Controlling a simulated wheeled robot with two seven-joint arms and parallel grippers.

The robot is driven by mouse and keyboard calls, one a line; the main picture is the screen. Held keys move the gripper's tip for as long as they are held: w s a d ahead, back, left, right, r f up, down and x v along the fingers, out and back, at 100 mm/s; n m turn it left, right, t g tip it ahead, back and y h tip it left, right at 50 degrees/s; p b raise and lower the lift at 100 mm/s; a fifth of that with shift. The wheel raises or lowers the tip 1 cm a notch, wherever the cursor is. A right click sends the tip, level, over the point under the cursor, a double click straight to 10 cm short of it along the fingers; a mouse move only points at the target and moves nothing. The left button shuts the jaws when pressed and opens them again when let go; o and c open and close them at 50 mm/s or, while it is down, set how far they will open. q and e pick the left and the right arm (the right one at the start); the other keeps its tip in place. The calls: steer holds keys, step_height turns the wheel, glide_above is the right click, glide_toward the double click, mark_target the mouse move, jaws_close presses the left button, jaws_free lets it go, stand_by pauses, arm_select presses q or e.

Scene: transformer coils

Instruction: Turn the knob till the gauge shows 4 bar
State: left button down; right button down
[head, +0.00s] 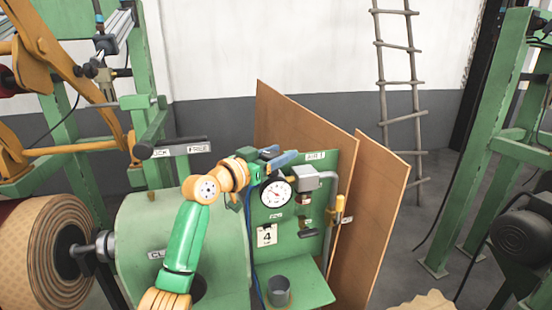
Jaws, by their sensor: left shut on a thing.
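The gauge (275,192) is a round white dial with a black rim on the green panel (327,170). Its reddish needle shows, but the scale is too small to read. A white card with a 4 (267,235) hangs below it. My left gripper (284,158) reaches in over the gauge's top edge, with its blue-grey fingers shut at the panel. The knob sits between the fingers and is hidden by them. My right gripper is not in view.
A grey box (306,178) with a bent pipe is right of the gauge. A yellow-handled tool (340,208) hangs at the panel's right edge. A grey cup (279,291) stands on the green shelf below. Brown boards (372,215) stand behind. A large coil (62,250) is at left.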

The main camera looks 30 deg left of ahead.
arm_select(q)
steer(key=m+h, duration=0.1)
steer(key=h, duration=0.1)
steer(key=m+g+h, duration=0.1)
steer(key=h, duration=0.1)
steer(key=shift+d+m+b, duration=0.25)
steer(key=shift+m+b, duration=0.05)
steer(key=shift+b, duration=0.1)
steer(key=m+h, duration=0.1)
steer(key=m+g+h, duration=0.2)
steer(key=h, duration=0.1)
steer(key=shift+s+d+r+p, duration=0.15)
steer(key=shift+s+d+p, duration=0.1)
steer(key=shift+d+p, duration=0.15)
steer(key=shift+g+h, duration=0.3)
steer(key=shift+g, duration=0.1)
steer(key=shift+c, duration=1.3)
jaws_free()
steer(key=shift+d+f, duration=0.1)
steer(key=shift+f, duration=0.1)
